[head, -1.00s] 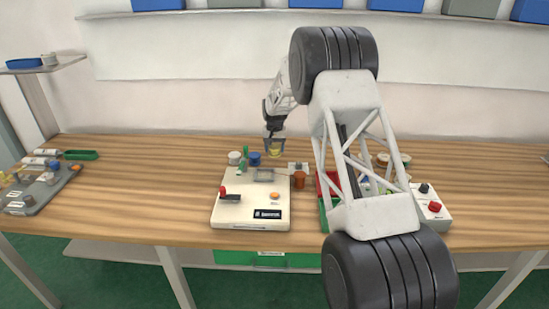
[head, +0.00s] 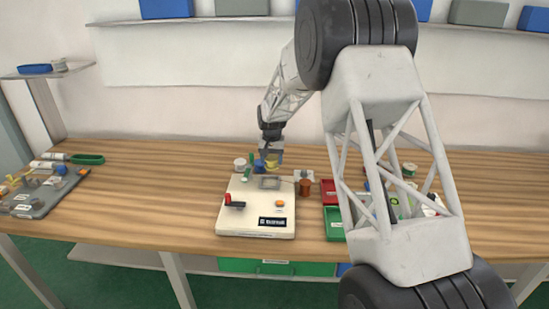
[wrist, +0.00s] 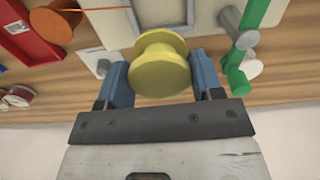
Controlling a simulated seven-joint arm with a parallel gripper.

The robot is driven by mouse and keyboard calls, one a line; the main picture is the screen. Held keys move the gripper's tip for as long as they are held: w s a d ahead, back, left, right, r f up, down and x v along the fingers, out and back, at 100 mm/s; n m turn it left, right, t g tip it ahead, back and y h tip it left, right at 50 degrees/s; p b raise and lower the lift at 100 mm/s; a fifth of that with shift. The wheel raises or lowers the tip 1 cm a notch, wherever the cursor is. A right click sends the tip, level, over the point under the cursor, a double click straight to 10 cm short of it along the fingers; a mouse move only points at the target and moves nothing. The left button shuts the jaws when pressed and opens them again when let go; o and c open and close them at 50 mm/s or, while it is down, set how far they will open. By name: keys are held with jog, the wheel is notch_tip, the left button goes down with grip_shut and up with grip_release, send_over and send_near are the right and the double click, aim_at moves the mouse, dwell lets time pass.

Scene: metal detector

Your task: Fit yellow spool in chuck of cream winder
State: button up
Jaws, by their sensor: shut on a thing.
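The cream winder (head: 232,215) lies flat on the bench, with a red lever, an orange button and a dark label on top. My gripper (head: 271,155) is above its back edge, shut on the yellow spool (head: 271,162). In the wrist view the yellow spool (wrist: 160,65) sits between the two blue fingers of my gripper (wrist: 162,78), its round flange facing the camera. The winder's back part (wrist: 205,22) shows past the spool, with a grey cylinder (wrist: 232,22) near its corner. I cannot tell clearly which part is the chuck; the spool appears apart from the winder.
A green post (wrist: 236,75) stands beside the spool in the wrist view. A white spool (head: 239,163) and a copper spool (head: 305,187) stand near the winder. Red (head: 329,186) and green (head: 332,222) bins lie to its right.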

jog(key=shift+s+a+r, duration=0.15)
jog(key=shift+s+r, duration=0.1)
jog(key=shift+s, duration=0.55)
jog(key=shift+s+a+r, duration=0.15)
jog(key=shift+s+r, duration=0.1)
jog(key=shift+s, duration=0.55)
jog(key=shift+f, duration=0.2)
jog(key=shift+f, duration=2.3)
jog(key=shift+f, duration=0.75)
dwell(0.5)
jog(key=o, duration=1.1)
jog(key=shift+r, duration=0.1)
notch_tip(320, 180, up, 7)
jog(key=shift+r, duration=0.15)
dwell(0.6)
jog(key=shift+d+r, duration=0.1)
